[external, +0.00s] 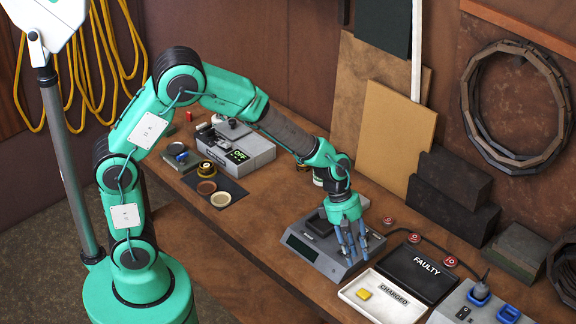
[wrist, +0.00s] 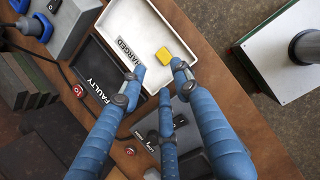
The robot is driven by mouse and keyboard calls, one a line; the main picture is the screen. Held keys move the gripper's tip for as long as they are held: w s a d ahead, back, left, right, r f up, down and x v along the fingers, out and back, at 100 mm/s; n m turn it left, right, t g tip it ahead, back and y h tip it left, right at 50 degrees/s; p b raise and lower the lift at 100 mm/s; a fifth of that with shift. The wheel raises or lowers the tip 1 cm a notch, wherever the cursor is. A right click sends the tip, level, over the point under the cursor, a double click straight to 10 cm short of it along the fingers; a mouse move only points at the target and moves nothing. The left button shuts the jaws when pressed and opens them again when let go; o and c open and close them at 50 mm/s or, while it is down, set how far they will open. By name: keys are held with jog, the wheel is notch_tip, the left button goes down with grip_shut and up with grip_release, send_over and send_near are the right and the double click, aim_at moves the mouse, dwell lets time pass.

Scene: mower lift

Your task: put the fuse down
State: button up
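A yellow block (external: 364,294), the only thing that looks like a fuse here, lies in the white CHARGED tray (external: 390,313). In the wrist view the yellow block (wrist: 165,56) rests on the bare floor of the white tray (wrist: 143,20), beside the CHARGED label. The fingertips appear near the tray's edge, apart from the block. I cannot tell their exact height.
A black FAULTY tray (external: 420,270) adjoins the white one. A grey device with a display (external: 318,262) stands beneath my gripper. A grey unit with blue plugs (external: 478,305) is at right. Red buttons (external: 413,238) and a cable lie behind the trays. Dark blocks line the wall.

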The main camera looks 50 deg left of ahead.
jog(key=s+a+r+m+t+y, duration=0.1)
jog(key=s+a+r+m, duration=0.25)
jog(key=a+r, duration=0.55)
jog(key=s+a+r+m+t, duration=0.2)
jog(key=a+r+m, duration=0.3)
jog(key=a+r, duration=0.45)
jog(key=s+a+r+m+t+y, duration=0.1)
jog(key=s+a+r+m, duration=0.2)
jog(key=s+a, duration=0.4)
jog(key=s+a+r+m+t+y, duration=0.1)
jog(key=s+a+r+m, duration=0.3)
jog(key=a, duration=0.7)
jog(key=s+m+y, duration=0.1)
jog(key=s+m, duration=0.1)
jog(key=s, duration=0.2)
jog(key=shift+s+a, duration=0.2)
jog(key=shift+s, duration=0.05)
